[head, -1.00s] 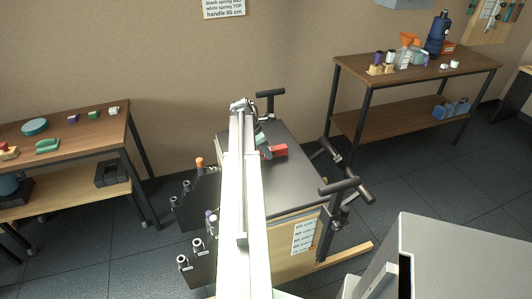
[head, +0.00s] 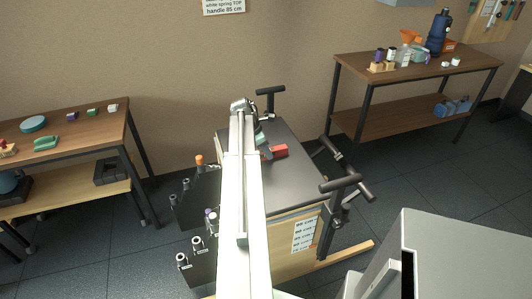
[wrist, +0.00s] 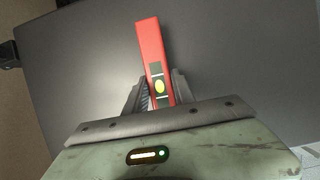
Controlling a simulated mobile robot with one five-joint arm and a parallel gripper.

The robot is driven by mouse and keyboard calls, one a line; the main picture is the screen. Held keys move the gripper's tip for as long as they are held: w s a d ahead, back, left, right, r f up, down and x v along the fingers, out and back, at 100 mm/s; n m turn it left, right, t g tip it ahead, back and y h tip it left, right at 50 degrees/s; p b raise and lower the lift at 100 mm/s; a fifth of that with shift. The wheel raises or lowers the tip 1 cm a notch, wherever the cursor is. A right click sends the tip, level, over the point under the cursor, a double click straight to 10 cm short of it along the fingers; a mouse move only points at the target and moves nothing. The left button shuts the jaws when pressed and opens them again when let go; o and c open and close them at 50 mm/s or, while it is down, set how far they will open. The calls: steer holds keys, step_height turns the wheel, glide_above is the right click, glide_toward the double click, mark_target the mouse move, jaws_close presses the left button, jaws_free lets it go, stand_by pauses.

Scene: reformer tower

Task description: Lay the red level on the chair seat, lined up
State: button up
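The red level (wrist: 153,50) has a yellow-green vial and lies lengthwise between the fingers of my gripper (wrist: 160,85) in the wrist view. The fingers appear closed against its sides near its lower end. Its far end sticks out over the dark chair seat (wrist: 240,60), tilted slightly left in the picture. In the head view the red level (head: 280,150) shows over the black seat (head: 285,185), beside my gripper (head: 264,146). My arm hides part of the seat's left side. I cannot tell whether the level touches the seat.
Black handles (head: 345,184) stand at the chair's right and far end. A rack with several springs (head: 197,243) is at its left. A wooden table (head: 85,130) stands left and another (head: 420,75) at the back right. A grey box (head: 465,255) is at the lower right.

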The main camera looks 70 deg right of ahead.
steer(key=o, duration=0.4)
steer(key=shift+c, duration=0.2)
steer(key=shift+r, duration=0.1)
steer(key=p+v, duration=0.7)
steer(key=v, duration=0.1)
